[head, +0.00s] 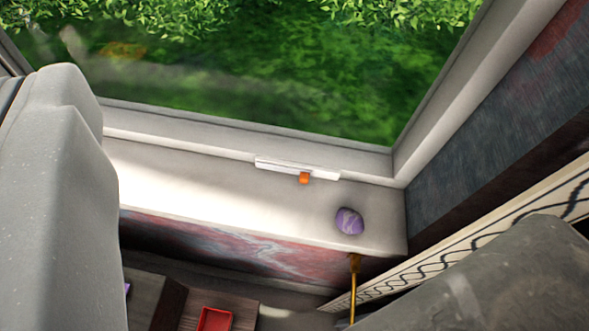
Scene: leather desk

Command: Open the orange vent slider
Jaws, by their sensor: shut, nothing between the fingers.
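The orange vent slider (304,178) is a small orange tab. It sits on the lower edge of a white vent strip (275,165), right of the strip's middle. The strip lies along the back of the pale window sill, at the foot of the window frame. I cannot make out my gripper's fingertips in the head view, and nothing is seen touching the slider.
A purple stone (349,221) lies on the sill, right of and nearer than the slider. A thin yellow rod (353,290) stands below the sill edge. A red tray (215,319) is at the bottom. Large grey shapes block the left side and bottom right corner.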

